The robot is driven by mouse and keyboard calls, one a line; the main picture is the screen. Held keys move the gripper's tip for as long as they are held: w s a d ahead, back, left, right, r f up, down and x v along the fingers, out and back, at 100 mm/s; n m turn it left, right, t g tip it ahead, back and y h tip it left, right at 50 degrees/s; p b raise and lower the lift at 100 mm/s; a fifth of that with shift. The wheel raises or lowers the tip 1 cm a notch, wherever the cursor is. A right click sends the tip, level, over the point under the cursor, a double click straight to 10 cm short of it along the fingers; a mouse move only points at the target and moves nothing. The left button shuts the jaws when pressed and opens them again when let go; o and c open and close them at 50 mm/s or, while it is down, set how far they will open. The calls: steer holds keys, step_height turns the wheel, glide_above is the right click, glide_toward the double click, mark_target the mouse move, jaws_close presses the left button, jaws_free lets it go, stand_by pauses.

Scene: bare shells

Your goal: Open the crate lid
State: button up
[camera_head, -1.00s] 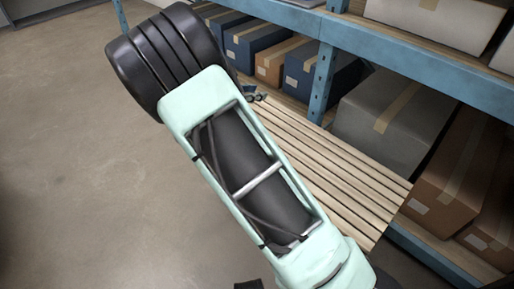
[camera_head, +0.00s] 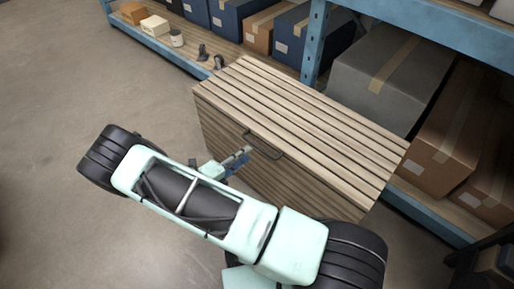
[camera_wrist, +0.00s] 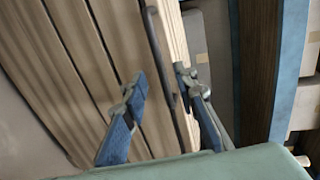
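The wooden crate (camera_head: 228,135) stands in front of the shelf, with its slatted lid (camera_head: 310,118) lying flat and shut on top. A dark bar handle (camera_head: 266,147) stands out from the front near the lid's edge. My gripper (camera_head: 241,161) is just in front of the crate, near the handle's left end. In the wrist view, my two blue fingers (camera_wrist: 162,85) are spread apart, and the dark handle (camera_wrist: 167,60) runs through the gap between them. I cannot tell whether the fingers touch it.
A blue-framed shelf (camera_head: 318,45) with several boxes stands right behind the crate, including a large grey box (camera_head: 380,85). Small items such as a tin (camera_head: 177,39) sit on its lower board. The concrete floor (camera_head: 60,90) at left is clear.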

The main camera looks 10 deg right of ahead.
mark_target(258, 146)
steer(key=b+x, duration=0.1)
steer(key=x, duration=0.6)
steer(key=shift+w+d, duration=0.1)
steer(key=shift+d, duration=0.1)
steer(key=shift+c, duration=0.7)
jaws_close()
